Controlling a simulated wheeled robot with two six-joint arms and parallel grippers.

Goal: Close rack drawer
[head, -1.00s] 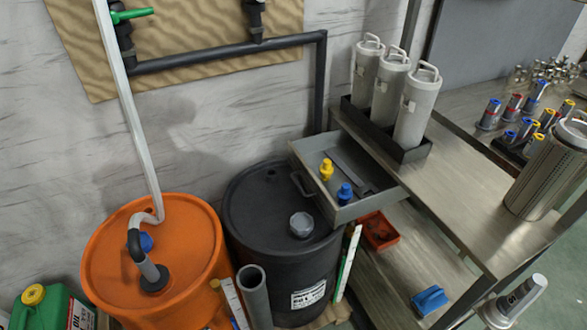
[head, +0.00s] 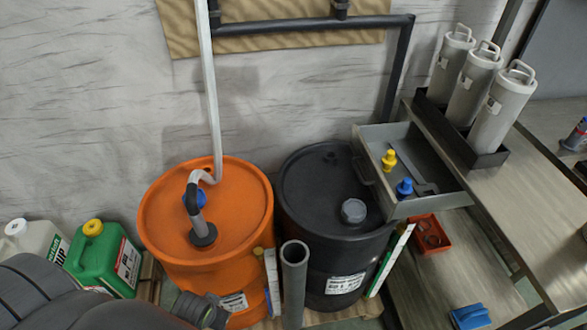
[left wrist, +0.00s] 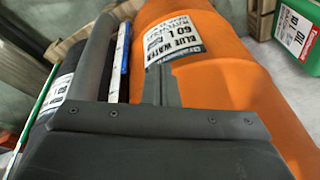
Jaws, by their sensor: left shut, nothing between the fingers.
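The grey rack drawer (head: 440,203) is pulled out from the rack (head: 540,215) and overhangs the right part of the black drum (head: 310,190). Its handle (head: 363,168) is on the left front face. A yellow fitting (head: 389,160), a blue fitting (head: 404,188) and a flat grey tool (head: 421,180) lie inside. My left gripper (head: 208,312) is low at the bottom left, in front of the orange drum (head: 155,225) and away from the drawer. In the left wrist view its fingers (left wrist: 158,75) are together and empty. My right gripper is not in view.
A grey upright tube (head: 293,285) stands between the drums. Green (head: 100,255) and white (head: 30,245) canisters stand at left. Three grey cylinders, one marked here (head: 503,110), stand on the rack top. A red tray (head: 430,235) and a blue item (head: 470,317) sit on the lower shelf.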

